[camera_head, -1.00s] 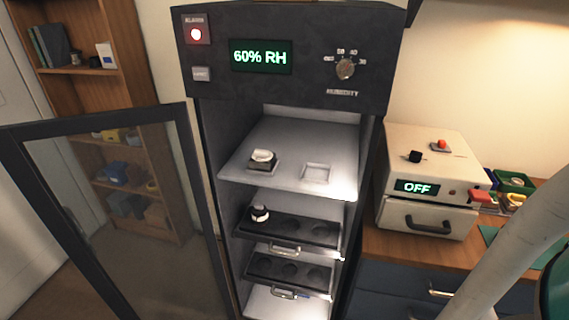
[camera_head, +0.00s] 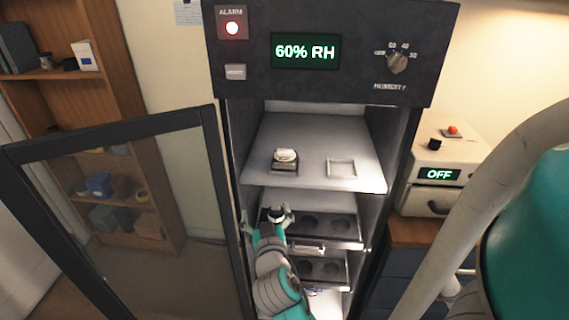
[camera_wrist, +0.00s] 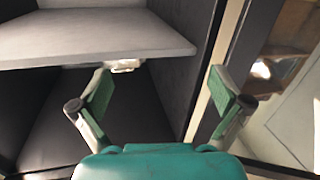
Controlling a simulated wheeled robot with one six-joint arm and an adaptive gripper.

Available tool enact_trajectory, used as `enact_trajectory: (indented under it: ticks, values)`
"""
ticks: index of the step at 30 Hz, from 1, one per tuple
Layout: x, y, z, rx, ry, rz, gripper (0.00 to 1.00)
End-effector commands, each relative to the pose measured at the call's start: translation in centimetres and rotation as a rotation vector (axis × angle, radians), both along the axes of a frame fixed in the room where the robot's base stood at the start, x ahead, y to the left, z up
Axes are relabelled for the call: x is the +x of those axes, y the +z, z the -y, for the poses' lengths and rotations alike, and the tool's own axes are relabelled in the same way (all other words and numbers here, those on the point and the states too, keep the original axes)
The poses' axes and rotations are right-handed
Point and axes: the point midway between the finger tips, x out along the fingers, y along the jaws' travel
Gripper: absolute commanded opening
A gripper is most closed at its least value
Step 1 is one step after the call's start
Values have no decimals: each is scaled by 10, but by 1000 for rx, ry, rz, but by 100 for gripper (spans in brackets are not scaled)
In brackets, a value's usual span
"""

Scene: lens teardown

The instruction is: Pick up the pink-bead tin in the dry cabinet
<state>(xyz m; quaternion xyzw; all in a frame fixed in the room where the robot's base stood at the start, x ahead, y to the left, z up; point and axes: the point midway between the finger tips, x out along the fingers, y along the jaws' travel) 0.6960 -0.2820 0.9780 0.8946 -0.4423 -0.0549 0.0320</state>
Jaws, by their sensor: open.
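A small round tin (camera_head: 285,155) with a pale top sits in a dark square seat on the cabinet's upper shelf (camera_head: 315,176), at the left. I cannot make out pink beads in it. My gripper (camera_head: 278,216) is in front of the cabinet, lower in the picture than the tin and apart from it. In the wrist view my gripper (camera_wrist: 161,85) is open, with nothing held between its fingers. A pale piece (camera_wrist: 124,66) shows at a shelf edge by the left finger; I cannot tell what it is.
An empty square seat (camera_head: 341,168) is right of the tin. Below are trays with round wells (camera_head: 343,228); my gripper partly hides the upper one. The glass door (camera_head: 130,190) stands open at left. A box reading OFF (camera_head: 438,174) stands at right.

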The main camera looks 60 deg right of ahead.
Motion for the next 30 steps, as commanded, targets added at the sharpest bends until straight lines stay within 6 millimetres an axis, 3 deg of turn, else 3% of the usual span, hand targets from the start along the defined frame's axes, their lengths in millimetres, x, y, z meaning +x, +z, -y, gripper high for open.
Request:
enact_trajectory:
  ticks: [3,9,21,30]
  values:
    - [1,33,35,-8,-117,58,100]
    - [-5,64,65,-9,-237,115,100]
    - [9,70,112,-7,-263,128,100]
    - [18,69,131,-8,-262,126,100]
